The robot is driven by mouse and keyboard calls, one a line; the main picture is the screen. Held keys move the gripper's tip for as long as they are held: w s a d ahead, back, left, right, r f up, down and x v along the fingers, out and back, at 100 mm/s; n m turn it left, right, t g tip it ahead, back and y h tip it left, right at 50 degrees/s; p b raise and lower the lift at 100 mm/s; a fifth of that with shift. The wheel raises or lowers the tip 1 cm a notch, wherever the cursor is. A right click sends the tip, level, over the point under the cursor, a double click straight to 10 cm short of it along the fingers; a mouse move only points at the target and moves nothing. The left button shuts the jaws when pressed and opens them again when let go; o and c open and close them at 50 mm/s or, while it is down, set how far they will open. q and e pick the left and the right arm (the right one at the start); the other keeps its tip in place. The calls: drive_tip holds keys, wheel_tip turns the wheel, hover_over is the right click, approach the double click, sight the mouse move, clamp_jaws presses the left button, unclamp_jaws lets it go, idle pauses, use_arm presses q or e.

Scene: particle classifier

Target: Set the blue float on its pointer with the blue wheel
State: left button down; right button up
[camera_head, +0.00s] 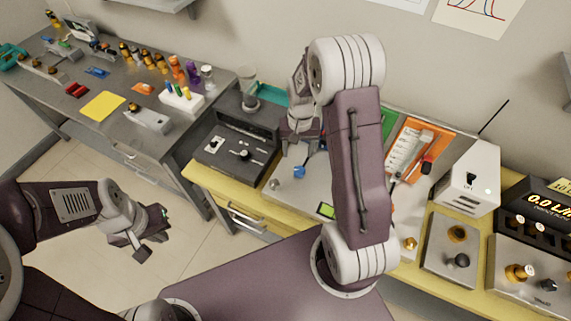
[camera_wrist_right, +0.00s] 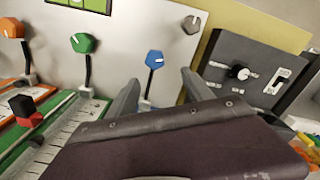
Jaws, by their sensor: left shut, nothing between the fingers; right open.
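The blue wheel (camera_wrist_right: 154,60) is a blue faceted knob with a white mark, on a pale panel (camera_wrist_right: 120,30). It also shows in the head view (camera_head: 299,171), just below my right gripper (camera_head: 300,140). In the right wrist view my right gripper (camera_wrist_right: 160,79) is open, its two fingers apart on either side below the blue wheel. Contact with the wheel cannot be told. The blue float and its pointer are not visible; my gripper body covers that part of the wrist view. My left gripper (camera_head: 138,245) is shut and empty, over the floor at lower left.
A green wheel (camera_wrist_right: 83,43) and an orange wheel (camera_wrist_right: 12,28) stand beside the blue one, near scale strips. A grey knob (camera_wrist_right: 192,24) sits near the panel's edge. A dark control box (camera_head: 236,150) and a white box (camera_head: 468,182) flank the panel on the yellow bench.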

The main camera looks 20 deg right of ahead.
sight(299, 170)
drive_tip(key=f, duration=0.6)
drive_tip(key=s+f+p, duration=0.1)
drive_tip(key=f, duration=0.2)
drive_tip(key=shift+d+f, duration=0.2)
drive_tip(key=shift+d, duration=0.2)
drive_tip(key=shift+c, duration=0.2)
clamp_jaws()
drive_tip(key=shift+n, duration=0.3)
drive_tip(key=shift+o, duration=0.2)
unclamp_jaws()
